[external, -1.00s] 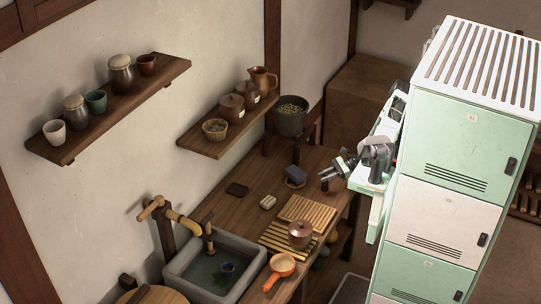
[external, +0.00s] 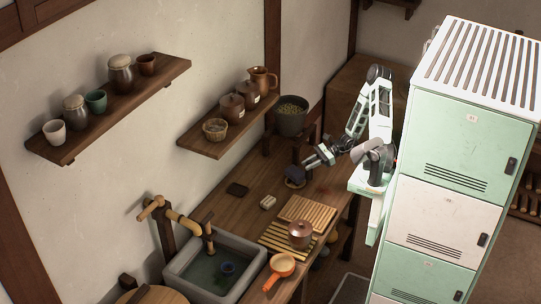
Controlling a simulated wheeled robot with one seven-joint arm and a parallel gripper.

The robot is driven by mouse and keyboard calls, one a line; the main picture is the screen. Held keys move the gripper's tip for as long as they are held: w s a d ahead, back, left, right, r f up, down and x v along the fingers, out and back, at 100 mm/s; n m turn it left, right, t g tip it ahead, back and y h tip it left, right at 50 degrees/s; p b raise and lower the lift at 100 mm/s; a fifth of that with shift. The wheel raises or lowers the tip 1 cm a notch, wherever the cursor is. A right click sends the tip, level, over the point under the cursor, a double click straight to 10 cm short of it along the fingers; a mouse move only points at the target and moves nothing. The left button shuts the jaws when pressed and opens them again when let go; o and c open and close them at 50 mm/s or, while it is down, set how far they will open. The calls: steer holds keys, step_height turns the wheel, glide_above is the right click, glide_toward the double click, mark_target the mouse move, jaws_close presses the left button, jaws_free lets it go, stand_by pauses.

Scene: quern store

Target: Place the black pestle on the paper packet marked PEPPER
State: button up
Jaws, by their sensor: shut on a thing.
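My gripper (external: 313,162) is over the far end of the wooden counter, beside the upper right of a dark bluish block. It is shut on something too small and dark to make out. I cannot tell whether this is the black pestle. The dark block (external: 294,171) rests on a small round mat. I cannot tell whether gripper and block touch. No packet with a readable PEPPER mark shows; a faint reddish patch (external: 323,190) lies on the counter, too small to identify.
The counter (external: 228,207) also holds a dark flat piece (external: 237,189), a pale small block (external: 268,202), slatted boards (external: 308,208), a lidded brown pot (external: 300,232) and an orange pan (external: 282,265). A stone sink (external: 186,262) is nearer. A dark bucket (external: 291,119) stands behind.

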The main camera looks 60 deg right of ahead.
steer(key=w+a+r+n+g+y+b, duration=0.2)
steer(key=w+a+r+g, duration=0.1)
steer(key=w+a, duration=1.15)
steer(key=shift+n, duration=0.3)
steer(key=f, duration=0.3)
steer(key=s+f, duration=0.1)
steer(key=f, duration=0.2)
steer(key=a+f, duration=0.1)
steer(key=f, duration=0.2)
steer(key=shift+s+f+p, duration=0.1)
steer(key=shift+s+p, duration=0.25)
steer(key=shift+s, duration=0.05)
steer(key=shift+f, duration=0.15)
steer(key=o, duration=1)
